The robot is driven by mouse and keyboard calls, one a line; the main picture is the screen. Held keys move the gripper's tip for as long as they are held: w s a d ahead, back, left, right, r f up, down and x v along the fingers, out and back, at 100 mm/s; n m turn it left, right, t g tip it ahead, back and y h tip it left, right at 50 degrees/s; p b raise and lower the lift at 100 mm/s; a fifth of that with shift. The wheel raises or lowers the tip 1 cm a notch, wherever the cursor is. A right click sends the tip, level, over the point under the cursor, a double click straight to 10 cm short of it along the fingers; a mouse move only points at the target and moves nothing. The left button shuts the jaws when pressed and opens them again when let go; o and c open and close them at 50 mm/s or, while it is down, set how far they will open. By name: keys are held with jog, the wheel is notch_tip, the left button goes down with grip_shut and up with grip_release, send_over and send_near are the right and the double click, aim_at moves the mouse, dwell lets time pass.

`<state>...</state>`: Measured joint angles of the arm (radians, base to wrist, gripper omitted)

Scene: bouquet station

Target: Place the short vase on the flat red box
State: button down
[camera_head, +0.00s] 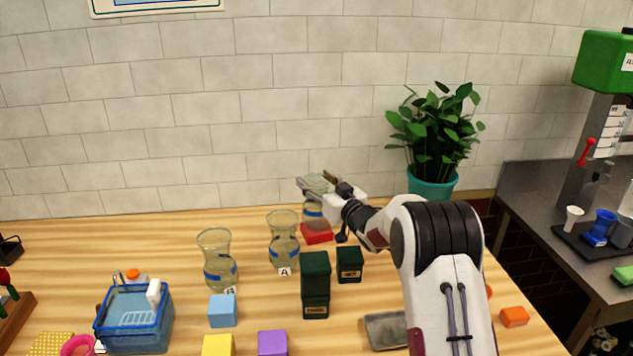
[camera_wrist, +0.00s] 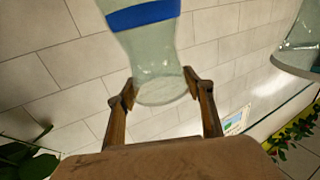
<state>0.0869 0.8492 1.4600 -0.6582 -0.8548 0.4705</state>
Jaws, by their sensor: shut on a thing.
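The short vase (camera_head: 313,211) is clear glass with a blue band. My gripper (camera_head: 318,184) is shut on its upper end at the back of the table. In the wrist view the vase (camera_wrist: 150,55) sits between both fingertips (camera_wrist: 160,88), with its blue band beyond them. The flat red box (camera_head: 317,234) lies on the table just below the vase in the head view. The vase looks upright, and its base is partly hidden. I cannot tell whether it touches the box.
Two taller glass vases with blue bands, one labelled A (camera_head: 283,242) and one further left (camera_head: 217,260), stand left of the box. Dark green boxes (camera_head: 315,285) (camera_head: 349,265) stand in front. A potted plant (camera_head: 433,140) is at the back right.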

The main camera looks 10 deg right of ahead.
jog(key=c, duration=0.9)
grip_release()
jog(key=shift+f, duration=0.15)
jog(key=shift+r, duration=0.2)
jog(key=v, duration=1.2)
jog(key=shift+f, duration=0.1)
